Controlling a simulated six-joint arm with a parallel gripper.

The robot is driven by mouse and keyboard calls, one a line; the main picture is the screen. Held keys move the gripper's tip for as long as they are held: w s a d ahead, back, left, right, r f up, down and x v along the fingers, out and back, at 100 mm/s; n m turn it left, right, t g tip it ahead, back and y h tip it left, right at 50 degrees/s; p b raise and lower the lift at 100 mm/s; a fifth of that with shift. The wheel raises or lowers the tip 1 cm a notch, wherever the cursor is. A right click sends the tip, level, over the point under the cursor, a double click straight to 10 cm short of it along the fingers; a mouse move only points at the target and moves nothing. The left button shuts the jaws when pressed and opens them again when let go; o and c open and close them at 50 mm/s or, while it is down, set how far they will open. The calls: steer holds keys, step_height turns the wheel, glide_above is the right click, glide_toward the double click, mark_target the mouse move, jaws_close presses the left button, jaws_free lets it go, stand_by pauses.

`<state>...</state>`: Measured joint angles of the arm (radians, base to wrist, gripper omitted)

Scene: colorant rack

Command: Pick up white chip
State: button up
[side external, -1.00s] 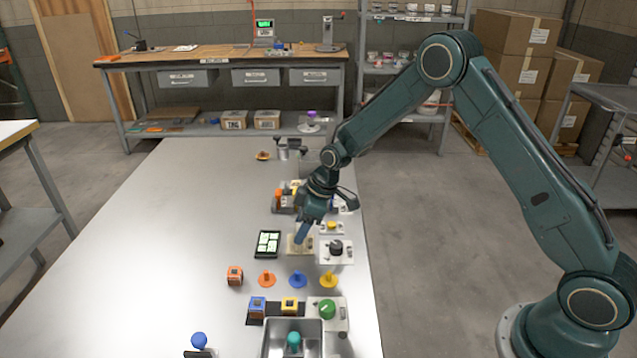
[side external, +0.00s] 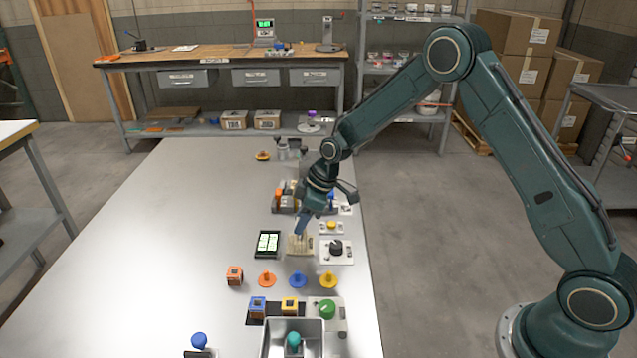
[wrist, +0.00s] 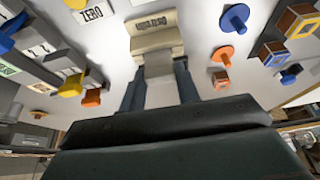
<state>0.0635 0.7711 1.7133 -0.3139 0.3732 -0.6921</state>
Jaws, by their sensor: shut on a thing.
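My gripper (wrist: 160,88) is shut on the white chip (wrist: 159,66), a flat pale slab between the two fingers in the wrist view. The chip's far end is next to a beige block (wrist: 156,38) with dark lettering; I cannot tell whether they touch. In the side external view my gripper (side external: 302,228) is just above the beige block (side external: 299,246), pointing down. The chip is small and hard to make out there.
A black panel with lit tiles (side external: 268,243) is left of the block, and a white plate with a black knob (side external: 337,250) is right. Orange (side external: 266,279), blue (side external: 298,279) and yellow (side external: 328,280) pegged discs stand in front. The table's left side is clear.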

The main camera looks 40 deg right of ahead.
step_height(320, 180, up, 18)
steer(key=shift+r, duration=0.15)
stand_by(0.3)
steer(key=shift+d, duration=0.1)
stand_by(0.5)
steer(key=w+d+f, duration=0.8)
steer(key=d+f, duration=0.4)
steer(key=d, duration=0.1)
steer(key=shift+w, duration=0.4)
steer(key=shift+f, duration=0.15)
steer(key=shift+f, duration=2.55)
steer(key=shift+f, duration=1.05)
stand_by(0.7)
